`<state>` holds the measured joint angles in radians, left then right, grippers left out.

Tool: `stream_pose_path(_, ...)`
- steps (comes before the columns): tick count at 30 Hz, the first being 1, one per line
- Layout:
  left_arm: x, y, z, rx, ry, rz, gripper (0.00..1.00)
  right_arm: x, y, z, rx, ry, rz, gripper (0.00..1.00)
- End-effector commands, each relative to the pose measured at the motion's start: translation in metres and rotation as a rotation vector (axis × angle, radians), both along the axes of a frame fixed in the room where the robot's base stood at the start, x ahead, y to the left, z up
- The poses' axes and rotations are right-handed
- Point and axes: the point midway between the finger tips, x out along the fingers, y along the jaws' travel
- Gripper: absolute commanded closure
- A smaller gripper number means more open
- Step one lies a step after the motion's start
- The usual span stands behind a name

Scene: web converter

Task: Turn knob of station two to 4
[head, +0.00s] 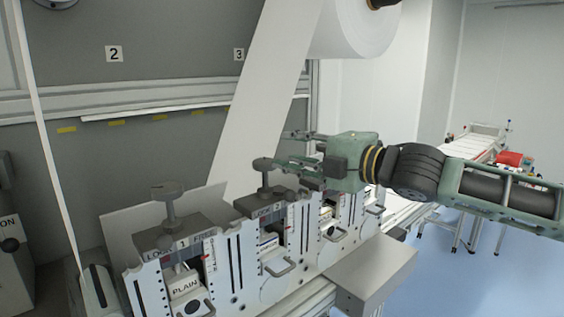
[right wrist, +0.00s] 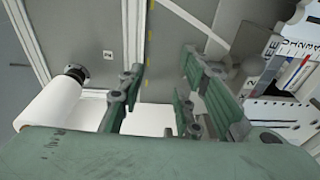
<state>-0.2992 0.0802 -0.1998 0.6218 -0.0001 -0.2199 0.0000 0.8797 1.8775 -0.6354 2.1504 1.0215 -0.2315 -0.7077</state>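My left gripper is not in view.
Station one's knob (head: 168,193) stands to the left. More stations lie to the right, behind the gripper. A white web (head: 262,95) runs down from a large roll (head: 355,30) behind the stations. A grey box (head: 372,275) juts out in front.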

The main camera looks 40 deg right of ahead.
Motion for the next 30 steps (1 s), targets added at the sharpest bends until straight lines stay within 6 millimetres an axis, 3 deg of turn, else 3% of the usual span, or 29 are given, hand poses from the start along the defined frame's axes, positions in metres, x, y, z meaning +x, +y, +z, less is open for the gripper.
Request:
stream_pose_path(1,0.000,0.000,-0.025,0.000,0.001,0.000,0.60,-0.001,-0.004,-0.025,-0.002,-0.009,-0.001,0.68)
stream_pose_path(3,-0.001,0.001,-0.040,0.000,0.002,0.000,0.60,-0.004,-0.006,-0.037,-0.002,-0.025,0.008,0.68)
stream_pose_path(8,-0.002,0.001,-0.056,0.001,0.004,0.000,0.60,-0.008,-0.006,-0.052,-0.003,-0.040,0.037,0.68)
stream_pose_path(14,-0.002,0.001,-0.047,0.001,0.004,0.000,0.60,0.000,-0.001,-0.048,0.003,-0.041,0.049,0.68)
stream_pose_path(30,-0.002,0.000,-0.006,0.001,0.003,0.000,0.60,0.059,0.013,-0.047,0.003,-0.043,0.046,0.68)
